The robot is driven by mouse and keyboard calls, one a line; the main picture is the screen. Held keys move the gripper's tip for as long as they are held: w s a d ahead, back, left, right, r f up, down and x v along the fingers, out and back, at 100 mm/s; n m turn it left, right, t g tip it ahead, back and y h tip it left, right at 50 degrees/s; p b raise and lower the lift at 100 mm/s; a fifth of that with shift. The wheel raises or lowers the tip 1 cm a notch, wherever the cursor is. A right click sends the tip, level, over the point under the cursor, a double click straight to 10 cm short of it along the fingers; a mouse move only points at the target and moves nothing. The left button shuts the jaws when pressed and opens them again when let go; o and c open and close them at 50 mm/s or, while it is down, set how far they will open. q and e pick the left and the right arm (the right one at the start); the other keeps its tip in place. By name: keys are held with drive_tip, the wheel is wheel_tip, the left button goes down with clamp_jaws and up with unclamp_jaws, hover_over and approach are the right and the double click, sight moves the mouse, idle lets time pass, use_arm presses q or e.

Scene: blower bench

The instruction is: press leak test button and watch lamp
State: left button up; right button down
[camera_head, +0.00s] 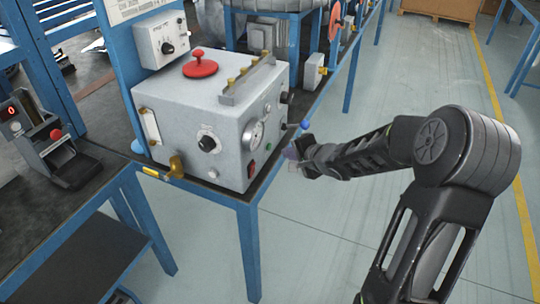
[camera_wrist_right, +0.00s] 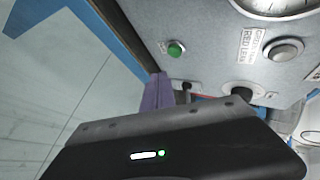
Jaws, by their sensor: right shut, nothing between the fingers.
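The grey test box (camera_head: 205,115) stands on the blue-framed bench, with a round gauge (camera_head: 256,135) on its front panel. In the right wrist view a small green button (camera_wrist_right: 176,48) sits on the panel. Beside it is a round grey lamp (camera_wrist_right: 284,50) next to a label about green OK and red leak; the lamp looks unlit. My right gripper (camera_head: 293,154) is shut and empty, just off the right of the panel. In the right wrist view its purple fingertips (camera_wrist_right: 158,94) are below the green button, apart from it. My left gripper is not in view.
A red mushroom knob (camera_head: 201,67) and a brass-fitted manifold (camera_head: 247,80) are on top of the box. A brass valve (camera_head: 176,166) is at its lower left. A handset stand (camera_head: 62,160) is on the left bench. Open floor lies at the right.

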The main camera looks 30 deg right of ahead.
sight(268, 147)
drive_tip(key=shift+w+a, duration=0.6)
drive_tip(key=shift+w, duration=0.25)
drive_tip(key=shift+r, duration=0.1)
idle(1.4)
drive_tip(key=shift+w+a, duration=0.25)
drive_tip(key=shift+w, duration=0.1)
drive_tip(key=shift+w+a, duration=0.25)
drive_tip(key=shift+w, duration=0.05)
idle(0.7)
idle(0.3)
drive_tip(key=shift+s+d+p, duration=0.45)
drive_tip(key=shift+s+p, duration=0.2)
drive_tip(key=shift+p, duration=0.25)
